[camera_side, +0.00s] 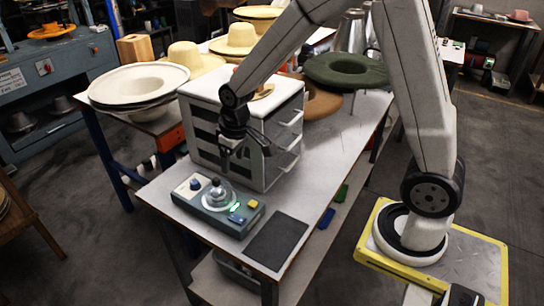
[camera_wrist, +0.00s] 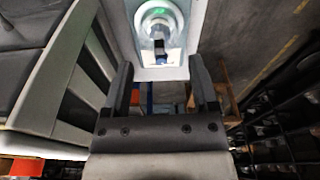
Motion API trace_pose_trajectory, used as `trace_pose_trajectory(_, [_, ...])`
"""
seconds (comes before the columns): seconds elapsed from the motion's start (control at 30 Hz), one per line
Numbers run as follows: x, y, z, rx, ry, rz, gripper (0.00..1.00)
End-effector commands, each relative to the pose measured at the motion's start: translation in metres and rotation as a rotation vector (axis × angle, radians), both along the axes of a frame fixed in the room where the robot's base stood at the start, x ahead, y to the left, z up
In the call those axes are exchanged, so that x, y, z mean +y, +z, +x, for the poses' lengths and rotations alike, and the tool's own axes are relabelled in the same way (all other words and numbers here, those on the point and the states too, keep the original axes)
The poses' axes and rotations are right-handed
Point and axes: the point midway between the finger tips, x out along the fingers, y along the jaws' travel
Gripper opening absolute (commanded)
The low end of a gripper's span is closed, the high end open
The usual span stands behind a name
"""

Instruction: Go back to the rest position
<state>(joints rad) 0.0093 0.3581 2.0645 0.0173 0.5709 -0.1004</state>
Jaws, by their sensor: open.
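My gripper (camera_side: 232,147) hangs in front of the white drawer cabinet (camera_side: 222,97), above and behind the control box. It is open and empty; its two fingers also show in the wrist view (camera_wrist: 162,90) with nothing between them. The control box (camera_side: 240,222) lies on the bench in front of the cabinet, with a round knob, a lit green light, and blue and yellow buttons. In the wrist view the control box (camera_wrist: 183,72) shows beyond the fingertips, with a clear gap. The arm reaches over the bench from its base at the right.
The cabinet stands close by my gripper, with drawer fronts (camera_side: 287,145) facing right. A dark mat (camera_side: 276,241) lies at the bench's front corner. White hats (camera_side: 138,84) sit at left, a green hat (camera_side: 345,70) behind at right. Free bench surface (camera_side: 322,165) lies right of the cabinet.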

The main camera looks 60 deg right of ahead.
Motion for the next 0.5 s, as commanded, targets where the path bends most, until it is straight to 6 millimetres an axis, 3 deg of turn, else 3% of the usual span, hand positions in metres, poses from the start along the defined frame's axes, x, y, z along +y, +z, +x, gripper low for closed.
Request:
trace_pose_trajectory(0.3, [0.002, 0.006, -0.08, -0.052, -0.047, 0.002, 0.76])
trace_pose_trajectory(0.5, [0.002, 0.003, -0.116, -0.076, -0.068, 0.005, 0.76])
